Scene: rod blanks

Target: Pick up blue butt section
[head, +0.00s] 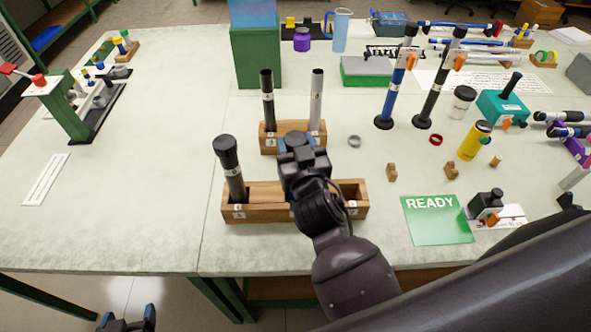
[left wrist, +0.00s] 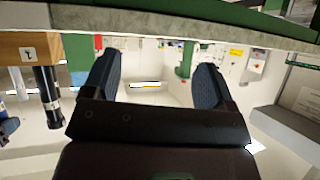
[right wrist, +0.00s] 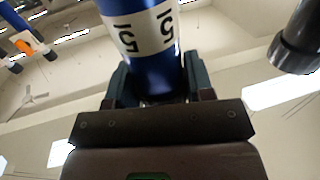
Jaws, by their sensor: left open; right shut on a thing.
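The blue butt section (right wrist: 155,50) is a blue cylinder with a white band marked 5 in the right wrist view. My right gripper (right wrist: 150,85) is shut on it. In the head view my right gripper (head: 297,142) is over the front wooden rack (head: 270,213) and hides the blue section. A black butt section (head: 231,168) stands, slightly tilted, in the rack's left slot; a dark round-ended piece (right wrist: 298,40) also shows in the right wrist view. My left gripper (head: 127,318) is open and empty, low in front of the table; it also shows in the left wrist view (left wrist: 158,65).
Behind is a smaller wooden rack (head: 270,144) with a black rod (head: 267,95) and a grey rod (head: 317,97). To the right, a blue rod (head: 393,90) and a black rod (head: 432,90) stand upright. A green READY mat (head: 436,222) lies front right. The table's left front is clear.

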